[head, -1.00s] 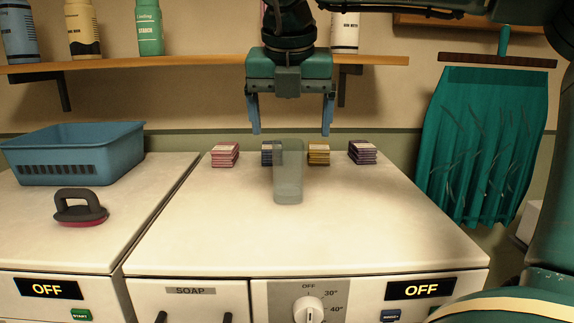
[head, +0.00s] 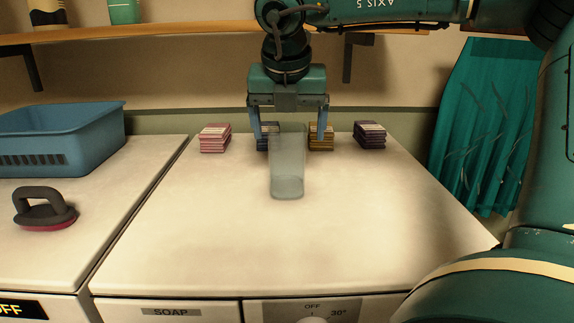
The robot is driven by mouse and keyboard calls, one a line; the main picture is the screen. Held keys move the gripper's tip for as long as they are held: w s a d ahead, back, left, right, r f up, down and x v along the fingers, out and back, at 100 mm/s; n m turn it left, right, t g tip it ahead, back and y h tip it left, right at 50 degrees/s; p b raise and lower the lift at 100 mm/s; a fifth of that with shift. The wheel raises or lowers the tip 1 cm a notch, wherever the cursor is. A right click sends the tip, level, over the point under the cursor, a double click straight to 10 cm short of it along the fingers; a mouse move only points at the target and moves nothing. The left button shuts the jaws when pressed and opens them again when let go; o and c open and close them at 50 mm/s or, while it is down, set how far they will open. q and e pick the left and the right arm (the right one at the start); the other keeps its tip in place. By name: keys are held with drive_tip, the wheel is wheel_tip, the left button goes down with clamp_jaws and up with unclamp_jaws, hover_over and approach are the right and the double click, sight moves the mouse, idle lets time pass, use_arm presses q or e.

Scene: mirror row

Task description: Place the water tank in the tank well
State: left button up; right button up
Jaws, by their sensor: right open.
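The water tank (head: 288,178) is a clear, greyish, upright container on the white top of the middle machine (head: 220,225), in the head view. My right gripper (head: 292,140) is open and points down at the tank's upper part. One finger shows on each side of the tank, with a gap on both sides. I cannot tell whether the fingers are level with the tank in depth or behind it. My left gripper is not in view. I cannot make out a tank well.
Several small stacks, one of them pink (head: 215,138), stand along the back edge. A blue basket (head: 60,145) and a dark-handled brush (head: 45,210) are on the left machine. A wooden shelf (head: 180,38) runs above. A teal cloth (head: 485,120) hangs at right. The front top is clear.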

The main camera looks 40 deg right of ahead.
sight(287, 161)
drive_tip(key=x, duration=0.3)
drive_tip(key=p+x, duration=0.1)
drive_tip(key=x, duration=0.1)
drive_tip(key=shift+w+f, duration=0.25)
drive_tip(key=shift+w, duration=0.1)
drive_tip(key=c, duration=1.1)
drive_tip(key=shift+c, duration=0.3)
drive_tip(key=shift+r, duration=0.15)
